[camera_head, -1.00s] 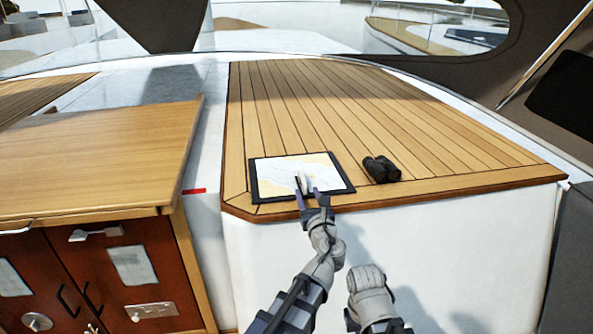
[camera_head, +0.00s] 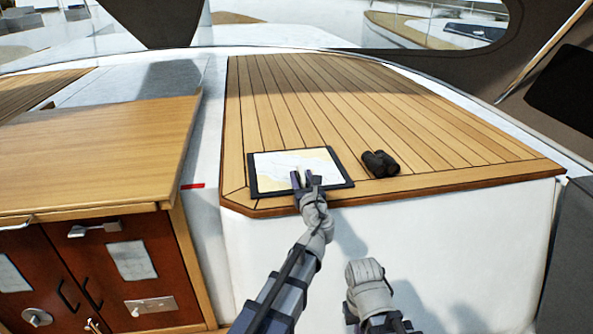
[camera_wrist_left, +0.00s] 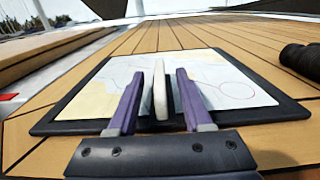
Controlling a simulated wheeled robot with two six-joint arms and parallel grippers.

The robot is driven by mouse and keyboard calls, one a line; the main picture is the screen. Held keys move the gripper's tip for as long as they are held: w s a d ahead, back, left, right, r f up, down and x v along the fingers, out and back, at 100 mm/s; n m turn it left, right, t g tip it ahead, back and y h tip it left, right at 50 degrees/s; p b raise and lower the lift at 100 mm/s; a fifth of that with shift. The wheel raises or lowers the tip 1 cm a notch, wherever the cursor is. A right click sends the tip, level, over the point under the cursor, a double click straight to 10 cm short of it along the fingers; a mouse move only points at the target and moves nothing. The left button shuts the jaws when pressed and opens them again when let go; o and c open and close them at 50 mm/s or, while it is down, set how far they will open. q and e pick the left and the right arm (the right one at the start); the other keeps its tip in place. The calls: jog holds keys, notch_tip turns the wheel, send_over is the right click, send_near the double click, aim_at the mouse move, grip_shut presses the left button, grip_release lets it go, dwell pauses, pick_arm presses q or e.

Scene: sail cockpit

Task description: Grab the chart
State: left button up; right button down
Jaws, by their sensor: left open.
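The chart (camera_head: 290,162) lies flat on a dark board at the near left corner of the slatted wooden deck. It also shows in the left wrist view (camera_wrist_left: 232,90), pale with a red circle and thin lines. A white upright tab (camera_wrist_left: 160,90) stands at the near part of the chart. My left gripper (camera_head: 306,179) is over the board's near edge. In the left wrist view its purple fingers (camera_wrist_left: 160,76) are open, one on each side of the tab, with narrow gaps visible. My right arm shows low in the head view, but its fingers do not.
Black binoculars (camera_head: 380,164) lie on the deck just right of the chart. A wooden cabinet (camera_head: 95,150) with reddish doors stands at the left. The deck (camera_head: 330,100) behind the chart is clear. Its near edge drops to a white wall (camera_head: 450,240).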

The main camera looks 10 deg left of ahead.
pick_arm(q)
jog(key=shift+x, duration=1)
jog(key=shift+d, duration=0.1)
jog(key=shift+s, duration=0.1)
jog(key=shift+c, duration=0.6)
grip_shut()
